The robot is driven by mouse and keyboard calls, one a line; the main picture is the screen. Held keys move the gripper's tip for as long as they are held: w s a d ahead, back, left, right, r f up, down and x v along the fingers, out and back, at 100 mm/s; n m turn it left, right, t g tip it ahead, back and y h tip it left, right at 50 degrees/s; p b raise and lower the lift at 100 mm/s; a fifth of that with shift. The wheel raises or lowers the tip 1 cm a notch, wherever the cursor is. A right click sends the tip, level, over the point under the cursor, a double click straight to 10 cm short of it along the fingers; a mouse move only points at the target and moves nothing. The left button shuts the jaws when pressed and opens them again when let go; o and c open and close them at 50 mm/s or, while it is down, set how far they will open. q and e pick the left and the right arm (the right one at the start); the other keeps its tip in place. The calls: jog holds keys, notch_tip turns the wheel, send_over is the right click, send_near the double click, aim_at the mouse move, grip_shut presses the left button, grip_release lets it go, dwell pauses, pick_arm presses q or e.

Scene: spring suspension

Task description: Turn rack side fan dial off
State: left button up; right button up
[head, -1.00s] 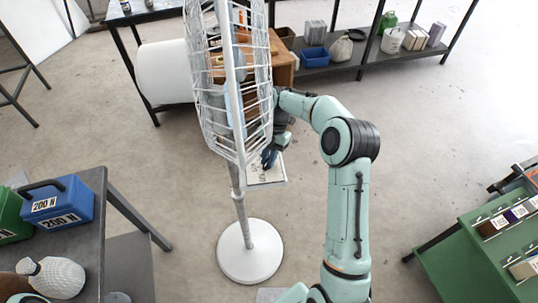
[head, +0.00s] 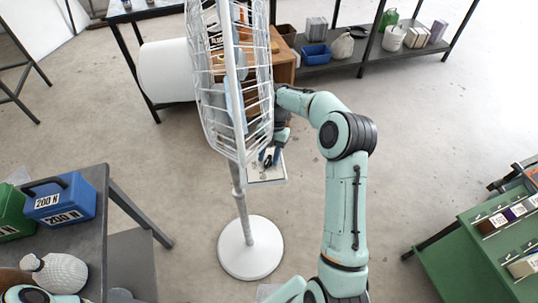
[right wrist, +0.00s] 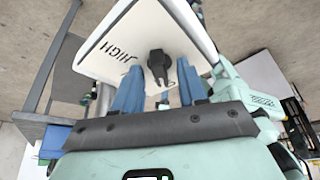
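The white fan (head: 232,90) stands upright on a round base (head: 250,248). Its white dial panel (head: 272,177) sits on the pole side, below the cage. In the right wrist view the panel (right wrist: 110,40) carries the word HIGH, with a black dial (right wrist: 159,66) near its lower edge. My right gripper (head: 268,157) is at the panel. In the right wrist view its blue fingers (right wrist: 158,80) are apart, one on each side of the dial, with visible gaps; I see no contact. My left gripper is out of view.
A grey table (head: 95,228) with blue (head: 62,205) and green boxes stands at the left. A green bench (head: 480,262) is at the right. Shelves with bins (head: 316,56) and a wooden box (head: 284,60) are behind the fan. Floor right of my arm is clear.

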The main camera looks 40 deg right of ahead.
jog(key=v, duration=0.6)
jog(key=shift+w+d+r+p, duration=0.1)
jog(key=shift+w+r+p, duration=0.1)
jog(key=shift+p, duration=0.1)
jog(key=shift+s+d+r, duration=0.1)
jog(key=shift+d+r, duration=0.05)
jog(key=shift+r, duration=0.4)
